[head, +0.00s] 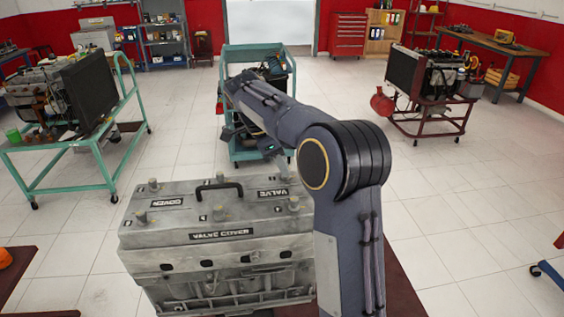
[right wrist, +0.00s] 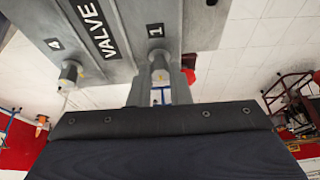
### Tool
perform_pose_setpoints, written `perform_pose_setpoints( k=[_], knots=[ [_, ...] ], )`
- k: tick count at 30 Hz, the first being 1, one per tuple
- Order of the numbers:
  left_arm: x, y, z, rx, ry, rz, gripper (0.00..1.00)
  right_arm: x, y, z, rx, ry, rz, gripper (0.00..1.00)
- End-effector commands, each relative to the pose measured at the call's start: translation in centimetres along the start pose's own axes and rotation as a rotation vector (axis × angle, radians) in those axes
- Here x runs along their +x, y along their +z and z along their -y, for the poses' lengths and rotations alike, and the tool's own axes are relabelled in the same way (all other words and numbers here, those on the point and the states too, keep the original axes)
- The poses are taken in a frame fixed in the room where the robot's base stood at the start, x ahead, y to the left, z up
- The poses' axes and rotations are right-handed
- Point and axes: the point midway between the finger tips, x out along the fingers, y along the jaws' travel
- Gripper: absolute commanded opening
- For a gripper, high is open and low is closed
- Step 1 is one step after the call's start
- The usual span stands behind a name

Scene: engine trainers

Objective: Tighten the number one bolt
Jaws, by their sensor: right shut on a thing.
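The grey engine block with its valve cover (head: 190,215) stands in front of me in the head view, with several bolts on top. In the right wrist view the number one bolt (right wrist: 159,61) stands beside the "1" label, at the end of the "VALVE" label. My right gripper (right wrist: 160,82) is shut around this bolt, its fingers on either side. In the head view my right gripper (head: 280,163) reaches down at the cover's back right corner, and the bolt there is mostly hidden. The number four bolt (right wrist: 70,72) stands free to the left. My left gripper is not in view.
A black handle (head: 219,188) rises from the middle of the cover. A teal cart (head: 236,52) stands behind my arm. Other engine trainers stand on a teal frame (head: 85,165) at left and a dark red stand (head: 440,135) at right. The tiled floor between is clear.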

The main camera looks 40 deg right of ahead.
Motion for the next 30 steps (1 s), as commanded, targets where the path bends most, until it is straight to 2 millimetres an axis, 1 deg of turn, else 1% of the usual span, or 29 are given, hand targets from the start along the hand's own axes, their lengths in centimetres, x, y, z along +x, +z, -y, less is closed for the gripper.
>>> perform_pose_setpoints(
  k=[8, 9, 13, 14, 23, 26, 30],
  knots=[
    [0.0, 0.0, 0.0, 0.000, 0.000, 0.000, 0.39, 0.0, 0.0, 0.0, 0.001, 0.000, 0.001, 0.00],
    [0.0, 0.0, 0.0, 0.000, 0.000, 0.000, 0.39, 0.0, 0.0, 0.0, 0.001, 0.000, 0.001, 0.20],
    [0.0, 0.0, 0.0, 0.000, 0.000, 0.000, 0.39, 0.0, 0.0, 0.0, 0.000, 0.000, 0.000, 0.37],
    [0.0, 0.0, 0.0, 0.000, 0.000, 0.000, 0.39, 0.0, 0.0, 0.0, 0.000, 0.000, 0.000, 0.39],
    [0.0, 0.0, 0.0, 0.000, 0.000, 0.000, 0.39, -0.2, 0.0, 0.0, 0.000, -0.001, 0.000, 0.39],
    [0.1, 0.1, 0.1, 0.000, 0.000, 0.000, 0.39, -1.2, 0.1, 0.1, 0.000, -0.003, 0.000, 0.39],
    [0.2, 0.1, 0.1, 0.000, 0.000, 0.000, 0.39, -3.6, 0.1, 0.1, 0.000, -0.004, 0.000, 0.39]
  ],
)
